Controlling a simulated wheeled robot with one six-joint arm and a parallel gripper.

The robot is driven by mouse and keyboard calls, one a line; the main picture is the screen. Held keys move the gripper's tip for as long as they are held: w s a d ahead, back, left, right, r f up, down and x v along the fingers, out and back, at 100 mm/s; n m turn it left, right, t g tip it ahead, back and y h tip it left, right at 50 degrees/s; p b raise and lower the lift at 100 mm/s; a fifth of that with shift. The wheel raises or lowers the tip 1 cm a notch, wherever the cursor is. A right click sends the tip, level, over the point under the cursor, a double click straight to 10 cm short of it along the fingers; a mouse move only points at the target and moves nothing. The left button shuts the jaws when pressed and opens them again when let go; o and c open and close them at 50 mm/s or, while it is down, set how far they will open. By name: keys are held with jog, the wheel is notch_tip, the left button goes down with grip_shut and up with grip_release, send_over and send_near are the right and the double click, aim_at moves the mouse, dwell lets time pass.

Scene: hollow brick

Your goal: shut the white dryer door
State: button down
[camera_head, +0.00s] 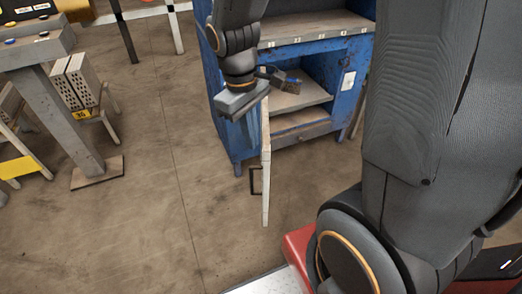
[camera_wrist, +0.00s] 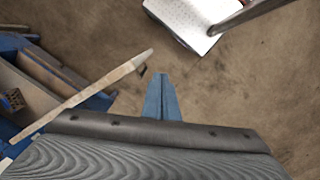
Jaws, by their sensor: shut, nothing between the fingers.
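The white door (camera_head: 266,165) stands wide open, seen nearly edge-on, sticking out from the front of the blue cabinet (camera_head: 222,90). A dark handle (camera_head: 256,181) is on its left face near the free end. My gripper (camera_head: 252,132) points down just left of the door, with its blue fingers partly hidden. In the wrist view the fingers (camera_wrist: 161,97) are together and empty. The door (camera_wrist: 95,92) runs diagonally to their left there, with a gap between. I cannot tell whether any other part of my gripper touches it.
The cabinet's open shelves (camera_head: 300,95) lie behind the door, with a small dark object (camera_head: 285,80) near my wrist. A grey stand (camera_head: 65,120) and perforated bricks (camera_head: 76,82) are at the left. The concrete floor (camera_head: 130,210) left of the door is clear.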

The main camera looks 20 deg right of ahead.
jog(key=w+a+n+h+p, duration=0.2)
jog(key=w+a+n, duration=0.1)
jog(key=w+n, duration=0.4)
jog(key=s+d+f+p, duration=0.2)
jog(key=d+f, duration=0.3)
jog(key=f, duration=0.5)
jog(key=shift+s+d+n, duration=0.25)
jog(key=shift+s+n, duration=0.05)
jog(key=shift+s, duration=0.3)
jog(key=shift+d+f, duration=0.1)
